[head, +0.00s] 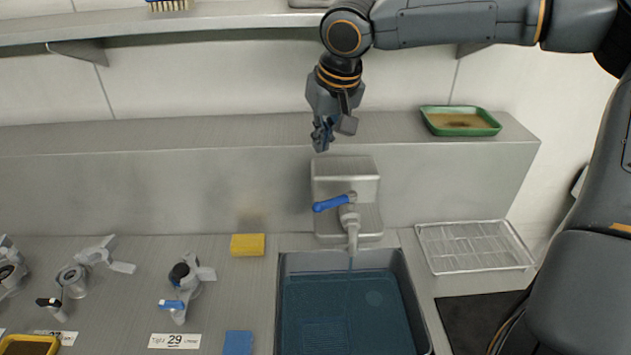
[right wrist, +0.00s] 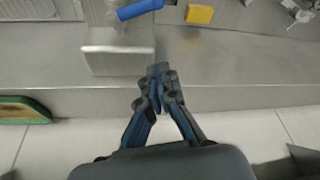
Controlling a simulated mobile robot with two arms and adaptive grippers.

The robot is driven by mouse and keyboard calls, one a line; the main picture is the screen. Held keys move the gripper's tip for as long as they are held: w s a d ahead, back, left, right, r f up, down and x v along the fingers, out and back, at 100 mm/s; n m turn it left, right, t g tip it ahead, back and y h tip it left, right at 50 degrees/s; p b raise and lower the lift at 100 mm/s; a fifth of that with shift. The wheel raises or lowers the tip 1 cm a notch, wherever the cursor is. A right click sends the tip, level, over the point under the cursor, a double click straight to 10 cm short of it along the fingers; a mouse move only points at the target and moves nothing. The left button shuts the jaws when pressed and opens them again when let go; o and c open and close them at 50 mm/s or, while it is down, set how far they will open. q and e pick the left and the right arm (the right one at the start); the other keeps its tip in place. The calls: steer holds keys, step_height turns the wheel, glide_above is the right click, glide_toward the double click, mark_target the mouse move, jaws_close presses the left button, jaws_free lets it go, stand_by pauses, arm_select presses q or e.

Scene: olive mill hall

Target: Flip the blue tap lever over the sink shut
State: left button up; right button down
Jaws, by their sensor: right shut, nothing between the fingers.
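The blue tap lever (head: 330,203) sticks out to the left from the grey tap (head: 350,217), above the sink (head: 283,300). It lies nearly level, across the spout's line. A thin stream seems to run from the spout into the blue-looking basin. My right gripper (head: 321,142) points down, shut and empty, above and behind the steel tap housing (head: 345,168), apart from the lever. My left gripper is out of view.
A green tray (head: 430,124) stands on the ledge at right. A wire rack (head: 475,246) lies right of the sink. A yellow sponge (head: 247,244), a blue cloth or sponge (head: 238,343) and several valve fittings (head: 184,283) are at left. A shelf (head: 230,20) runs above.

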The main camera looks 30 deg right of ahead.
mark_target(335, 202)
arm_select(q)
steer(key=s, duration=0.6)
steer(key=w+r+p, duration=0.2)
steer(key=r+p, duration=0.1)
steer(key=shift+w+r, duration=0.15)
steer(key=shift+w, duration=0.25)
arm_select(e)
step_height(335, 202, down, 11)
steer(key=shift+s+f, duration=0.15)
steer(key=shift+s, duration=0.1)
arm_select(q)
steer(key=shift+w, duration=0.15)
arm_select(e)
steer(key=shift+w, duration=0.1)
